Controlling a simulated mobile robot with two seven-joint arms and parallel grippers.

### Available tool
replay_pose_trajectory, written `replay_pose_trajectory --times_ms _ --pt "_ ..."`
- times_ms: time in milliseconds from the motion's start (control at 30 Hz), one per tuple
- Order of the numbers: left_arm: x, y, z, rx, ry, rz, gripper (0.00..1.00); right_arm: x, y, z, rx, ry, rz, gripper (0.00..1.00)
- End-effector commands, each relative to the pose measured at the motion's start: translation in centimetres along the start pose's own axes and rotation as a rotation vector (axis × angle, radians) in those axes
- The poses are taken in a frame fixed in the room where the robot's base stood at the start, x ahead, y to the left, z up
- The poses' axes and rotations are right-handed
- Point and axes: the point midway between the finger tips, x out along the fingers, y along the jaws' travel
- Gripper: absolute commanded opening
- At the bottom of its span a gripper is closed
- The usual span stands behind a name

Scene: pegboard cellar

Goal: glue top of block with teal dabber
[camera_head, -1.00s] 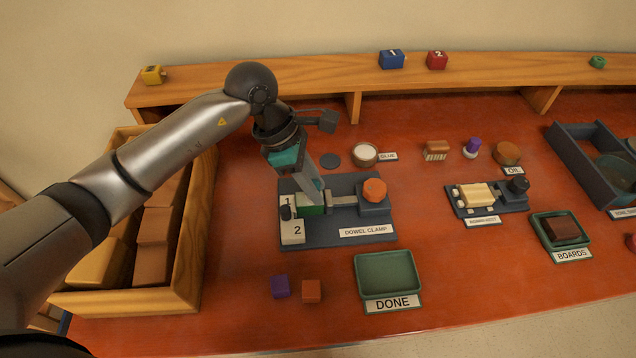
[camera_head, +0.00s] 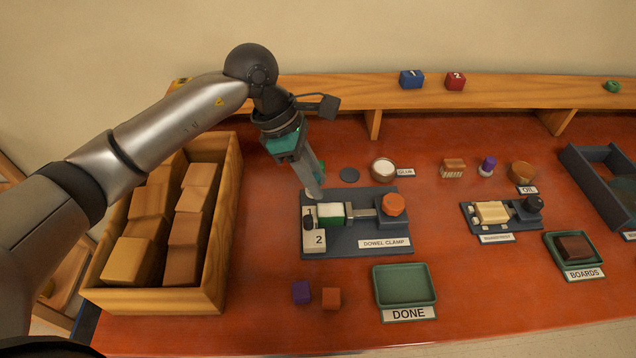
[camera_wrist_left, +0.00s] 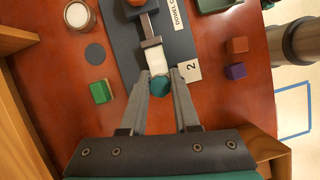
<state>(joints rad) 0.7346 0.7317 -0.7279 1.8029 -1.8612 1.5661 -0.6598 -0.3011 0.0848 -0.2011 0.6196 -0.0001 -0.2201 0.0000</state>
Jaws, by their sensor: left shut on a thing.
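The block (camera_head: 331,214) sits in the dowel clamp (camera_head: 345,241), with green sides and a white top; its white top also shows in the wrist view (camera_wrist_left: 155,61). My left gripper (camera_head: 316,193) is shut on the teal dabber (camera_wrist_left: 159,86), whose round teal end shows between the fingertips. It is above the clamp's left end, beside the block near the plate marked 1. In the head view the fingers hide most of the dabber. My right gripper is not in view.
A glue pot (camera_head: 383,168) and a dark disc (camera_head: 349,175) stand behind the clamp. A green piece (camera_wrist_left: 101,92) lies near the disc. A wooden crate (camera_head: 221,251) of blocks is at left, the DONE tray (camera_head: 404,303) in front, purple and orange cubes (camera_head: 331,298) beside it.

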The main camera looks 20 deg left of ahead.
Motion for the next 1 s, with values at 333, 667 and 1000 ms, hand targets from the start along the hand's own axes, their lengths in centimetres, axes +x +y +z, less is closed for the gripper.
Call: replay_pose_trajectory --times_ms 333,667,1000 --pt "-2.7 0.3 0.4 -0.006 0.000 0.002 0.00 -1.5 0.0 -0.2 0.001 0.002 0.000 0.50" --pt "-2.6 0.3 0.4 -0.005 0.000 0.002 0.00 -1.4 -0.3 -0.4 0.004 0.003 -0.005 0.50" --pt "-3.2 0.7 0.2 -0.023 0.000 0.013 0.00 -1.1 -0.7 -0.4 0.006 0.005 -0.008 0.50"
